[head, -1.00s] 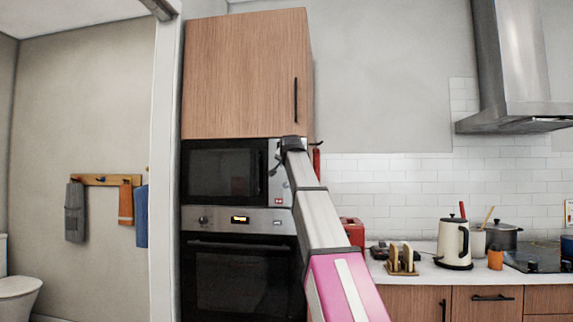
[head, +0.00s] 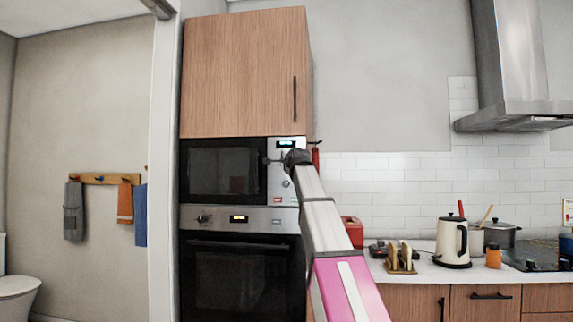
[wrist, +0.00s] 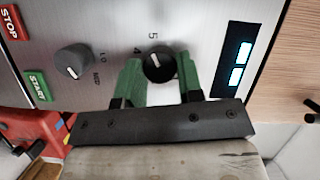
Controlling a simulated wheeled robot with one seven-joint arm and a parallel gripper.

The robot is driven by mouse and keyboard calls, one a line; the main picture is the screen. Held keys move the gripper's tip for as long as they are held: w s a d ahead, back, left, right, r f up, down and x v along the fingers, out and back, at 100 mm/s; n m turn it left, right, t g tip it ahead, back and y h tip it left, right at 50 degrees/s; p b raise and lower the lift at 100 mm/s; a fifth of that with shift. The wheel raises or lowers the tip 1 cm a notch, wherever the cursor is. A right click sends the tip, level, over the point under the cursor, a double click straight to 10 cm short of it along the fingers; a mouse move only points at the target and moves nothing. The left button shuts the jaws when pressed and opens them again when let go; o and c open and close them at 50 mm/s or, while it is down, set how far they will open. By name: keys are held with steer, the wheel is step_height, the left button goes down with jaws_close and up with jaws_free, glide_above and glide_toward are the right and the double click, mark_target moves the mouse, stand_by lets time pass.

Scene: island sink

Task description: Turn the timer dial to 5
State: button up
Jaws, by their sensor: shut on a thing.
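The black timer dial (wrist: 158,64) sits on the microwave's steel control panel (wrist: 112,30) in the wrist view. The printed marks 4 and 5 are beside it. A white pointer line on the dial faces toward the side where the 4 and 5 are; its exact reading is hard to tell. My gripper (wrist: 158,72) has one green finger on each side of the dial and is shut on it. In the head view, my gripper (head: 286,159) is at the panel of the microwave (head: 222,170) and hides the dial there.
A grey knob (wrist: 74,61), a green START button (wrist: 36,85) and a red STOP button (wrist: 9,22) lie left on the panel. A lit display (wrist: 240,60) is at the right. The oven (head: 235,275) is below the microwave; the wooden cabinet (head: 240,75) is above.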

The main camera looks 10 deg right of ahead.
steer(key=shift+f+m, duration=0.15)
steer(key=shift+m, duration=0.35)
steer(key=o, duration=0.9)
steer(key=shift+t, duration=0.3)
steer(key=s, duration=0.7)
steer(key=s+d, duration=0.1)
steer(key=s, duration=0.2)
steer(key=shift+s, duration=0.4)
